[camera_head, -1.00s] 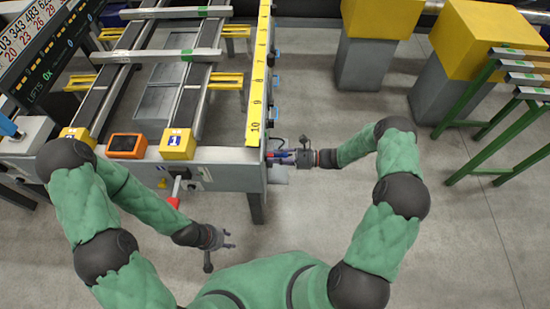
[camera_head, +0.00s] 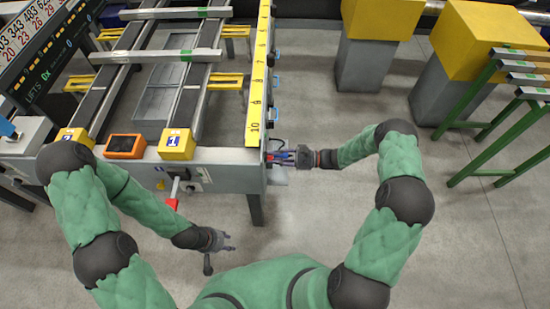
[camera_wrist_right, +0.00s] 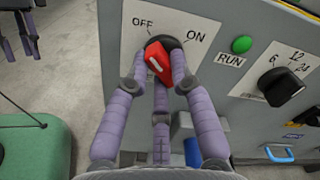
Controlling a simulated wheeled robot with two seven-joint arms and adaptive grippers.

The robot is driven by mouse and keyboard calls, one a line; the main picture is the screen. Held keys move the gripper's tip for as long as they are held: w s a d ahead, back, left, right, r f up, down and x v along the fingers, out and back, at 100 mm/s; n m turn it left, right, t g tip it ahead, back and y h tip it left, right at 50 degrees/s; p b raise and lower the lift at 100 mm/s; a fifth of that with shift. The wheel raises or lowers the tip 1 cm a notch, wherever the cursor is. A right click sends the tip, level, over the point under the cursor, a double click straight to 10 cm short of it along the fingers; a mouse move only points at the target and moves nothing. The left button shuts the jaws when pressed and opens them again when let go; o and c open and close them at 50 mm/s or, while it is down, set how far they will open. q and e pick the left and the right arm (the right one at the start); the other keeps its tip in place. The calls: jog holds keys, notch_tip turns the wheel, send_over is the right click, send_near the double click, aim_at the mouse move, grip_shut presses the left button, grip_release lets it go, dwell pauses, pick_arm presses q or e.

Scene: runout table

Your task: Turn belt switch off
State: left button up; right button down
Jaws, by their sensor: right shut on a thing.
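The belt switch (camera_wrist_right: 158,58) is a red knob on a black base on the grey panel. The OFF label is at its upper left and the ON label at its upper right. The knob's upper end leans towards OFF. My right gripper (camera_wrist_right: 160,80) has its purple-grey fingers closed around the red knob. In the head view my right gripper (camera_head: 278,158) reaches the table's right end, where the switch itself is hard to make out. My left gripper (camera_head: 228,241) is open and empty, low in front of the table.
A green button (camera_wrist_right: 241,44) labelled RUN and a black dial (camera_wrist_right: 285,86) are right of the switch. A blue handle (camera_wrist_right: 279,153) is below. The runout table (camera_head: 225,165) has a yellow scale (camera_head: 257,90). Floor to the right is clear up to a green rack (camera_head: 480,130).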

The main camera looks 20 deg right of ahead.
jog(key=c, duration=1.1)
grip_release()
jog(key=shift+o, duration=0.2)
jog(key=shift+d, duration=0.1)
jog(key=v, duration=1.2)
